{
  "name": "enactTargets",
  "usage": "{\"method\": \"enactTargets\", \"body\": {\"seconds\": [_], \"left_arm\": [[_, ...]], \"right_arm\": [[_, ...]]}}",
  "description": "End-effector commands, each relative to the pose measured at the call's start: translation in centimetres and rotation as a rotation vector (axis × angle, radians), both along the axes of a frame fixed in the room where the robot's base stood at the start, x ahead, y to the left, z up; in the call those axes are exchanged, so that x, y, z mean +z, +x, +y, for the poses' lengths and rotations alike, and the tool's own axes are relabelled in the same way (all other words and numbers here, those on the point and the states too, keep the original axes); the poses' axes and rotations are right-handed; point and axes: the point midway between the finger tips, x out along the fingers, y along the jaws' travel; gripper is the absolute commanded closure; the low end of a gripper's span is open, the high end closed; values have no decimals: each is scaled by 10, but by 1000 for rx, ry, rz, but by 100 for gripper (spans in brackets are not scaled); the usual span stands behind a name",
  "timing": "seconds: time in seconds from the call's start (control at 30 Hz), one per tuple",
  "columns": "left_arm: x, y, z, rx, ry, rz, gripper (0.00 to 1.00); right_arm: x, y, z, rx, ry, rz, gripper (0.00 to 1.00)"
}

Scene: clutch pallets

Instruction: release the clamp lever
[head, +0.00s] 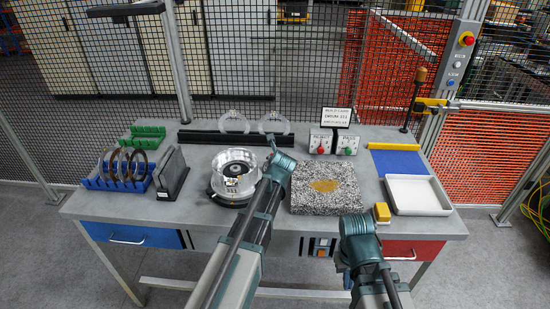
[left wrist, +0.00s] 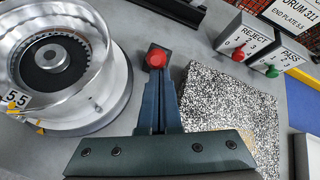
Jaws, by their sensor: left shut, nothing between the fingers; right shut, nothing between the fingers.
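In the left wrist view, the clamp lever appears as a red knob (left wrist: 157,60) on a dark stem, beside the clear-walled drum (left wrist: 102,62). My left gripper (left wrist: 158,84) is shut and empty, its fingertips right at the knob; I cannot tell whether they touch it. In the head view the drum (head: 235,172) stands on a round dark base, and my left arm hides the knob. My right gripper (head: 357,226) is shut and empty near the table's front edge, its fingertips hard to make out.
A speckled stone block (head: 327,203) lies right of the drum. REJECT and PASS boxes (head: 333,143) stand behind it. A yellow block (head: 382,211) and a white tray (head: 417,196) are at the right. A blue rack (head: 117,181) with rings and a dark upright holder (head: 171,174) stand left.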

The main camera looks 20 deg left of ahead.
Motion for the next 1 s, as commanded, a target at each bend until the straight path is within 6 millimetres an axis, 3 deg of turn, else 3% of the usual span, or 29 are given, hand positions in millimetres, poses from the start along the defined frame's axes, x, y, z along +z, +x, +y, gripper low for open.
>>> {"method": "enactTargets", "body": {"seconds": [0.03, 0.1, 0.5, 1.0], "left_arm": [[16, 8, 1, 1, -8, 33, 100], [22, 13, 2, 1, -22, 88, 100], [45, 50, 11, -1, -103, 424, 100], [50, 75, 18, -3, -114, 469, 100]], "right_arm": [[22, 0, 0, 0, 0, 0, 100], [38, 0, 0, 0, 0, 0, 100], [107, 0, 0, 0, 1, 0, 100], [116, 0, 0, -4, 1, 0, 100]]}}
